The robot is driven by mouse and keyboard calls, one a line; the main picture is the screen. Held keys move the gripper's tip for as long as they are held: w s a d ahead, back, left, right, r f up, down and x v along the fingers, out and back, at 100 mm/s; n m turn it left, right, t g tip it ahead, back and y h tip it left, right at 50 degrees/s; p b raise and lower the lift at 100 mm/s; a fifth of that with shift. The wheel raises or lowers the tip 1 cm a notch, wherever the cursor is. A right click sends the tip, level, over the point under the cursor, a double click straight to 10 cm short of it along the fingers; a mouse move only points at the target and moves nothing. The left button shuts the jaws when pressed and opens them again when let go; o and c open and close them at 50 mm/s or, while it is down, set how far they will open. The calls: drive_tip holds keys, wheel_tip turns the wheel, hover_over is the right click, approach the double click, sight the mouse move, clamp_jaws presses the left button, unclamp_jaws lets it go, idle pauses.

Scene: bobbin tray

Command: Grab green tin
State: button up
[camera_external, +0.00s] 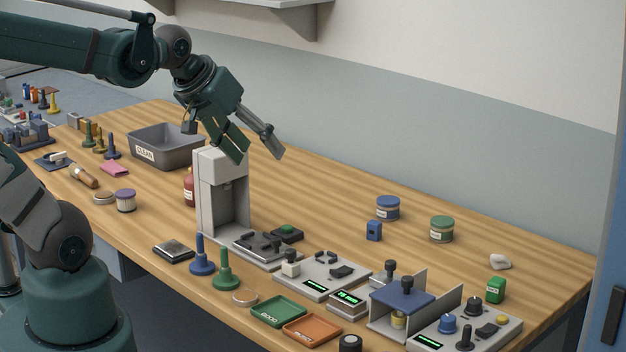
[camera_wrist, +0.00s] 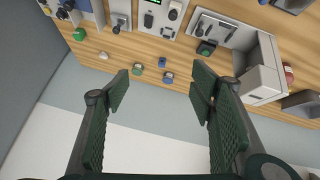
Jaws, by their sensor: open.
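The green tin (camera_external: 441,229) is a short round tin with a green lid, upright on the right back part of the wooden table. It also shows in the wrist view (camera_wrist: 137,69), small, just beyond and inside the left fingertip. A similar blue tin (camera_external: 388,208) stands to its left in the external view and lies right of it in the wrist view (camera_wrist: 168,77). My gripper (camera_external: 258,152) is open and empty, high above the table near the grey press stand, well left of the green tin. Its fingers also show in the wrist view (camera_wrist: 160,90).
A small blue box (camera_external: 374,231) stands near the tins. A green box (camera_external: 495,290) and a white lump (camera_external: 500,262) are to the right. Grey test devices (camera_external: 322,277) line the front. The grey press stand (camera_external: 222,195) is below my gripper. Table around the green tin is clear.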

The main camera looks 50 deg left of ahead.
drive_tip(key=w+d+f+n+t+h+b, duration=0.1)
drive_tip(key=w+d+f+n+b, duration=0.15)
drive_tip(key=w+n, duration=0.4)
drive_tip(key=w+d+f+n+t+h+b, duration=0.1)
drive_tip(key=w+d+f+n+b, duration=0.15)
drive_tip(key=w, duration=0.75)
drive_tip(key=w+d+f+n+t+h+b, duration=0.1)
drive_tip(key=w+d+f+n, duration=0.15)
drive_tip(key=w+n, duration=0.45)
drive_tip(key=w+f+n+t+h+b, duration=0.1)
drive_tip(key=w+f+n+b, duration=0.3)
drive_tip(key=w+f, duration=0.6)
drive_tip(key=n+t+b, duration=0.2)
drive_tip(key=n, duration=0.7)
approach(440, 221)
drive_tip(key=w, duration=0.2)
drive_tip(key=w+f, duration=0.1)
drive_tip(key=shift+d+h, duration=0.3)
drive_tip(key=shift+b+x, duration=0.35)
drive_tip(key=shift+x, duration=0.85)
drive_tip(key=shift+b+x, duration=0.65)
drive_tip(key=shift+x, duration=1.95)
